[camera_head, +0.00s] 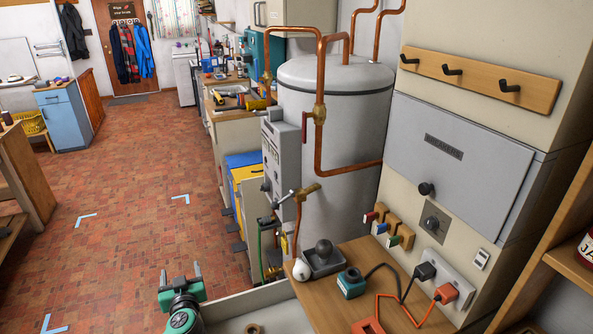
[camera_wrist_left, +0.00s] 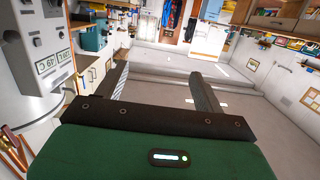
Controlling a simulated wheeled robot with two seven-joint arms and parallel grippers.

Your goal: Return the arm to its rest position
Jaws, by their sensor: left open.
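My left gripper (camera_head: 180,276) is at the bottom of the head view, left of the utility tub (camera_head: 262,293). Its two dark fingers stand apart, with nothing between them. In the left wrist view my left gripper (camera_wrist_left: 158,74) also shows parted, empty fingers, with the room beyond them. The near part of my left arm is cut off by the bottom edge of the head view. My right gripper is in neither view.
A wooden counter (camera_head: 345,312) with a teal block (camera_head: 351,283), a grey tray (camera_head: 324,263) and plugged cables stands right of the tub. Behind are a grey boiler tank (camera_head: 335,130) and copper pipes (camera_head: 320,100). The brick floor (camera_head: 140,200) at left is clear.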

